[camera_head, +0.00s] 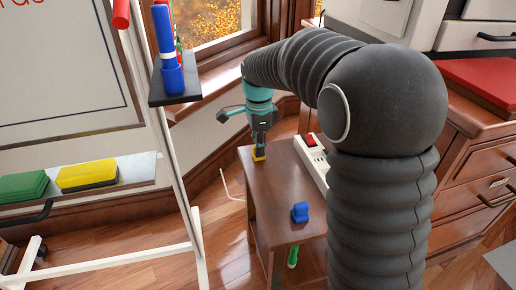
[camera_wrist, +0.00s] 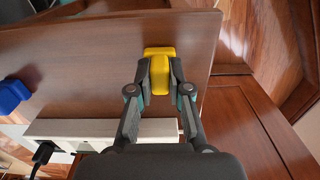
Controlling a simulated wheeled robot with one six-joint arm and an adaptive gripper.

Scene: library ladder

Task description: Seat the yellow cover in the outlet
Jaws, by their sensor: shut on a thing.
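The yellow cover (camera_wrist: 159,53) is a small yellow piece with a wider flange, held between the fingertips of my gripper (camera_wrist: 159,76) in the wrist view. In the head view the yellow cover (camera_head: 259,154) shows under my gripper (camera_head: 259,145), at the far left end of the small wooden table. I cannot tell if the cover touches the tabletop. The white power strip (camera_head: 312,158) lies along the table's right edge with a red switch. It also shows in the wrist view (camera_wrist: 100,128), with a black plug in it; my gripper partly hides it.
A whiteboard stand (camera_head: 190,220) is at the left. A drawer cabinet (camera_head: 480,165) stands at the right. The table's middle is clear.

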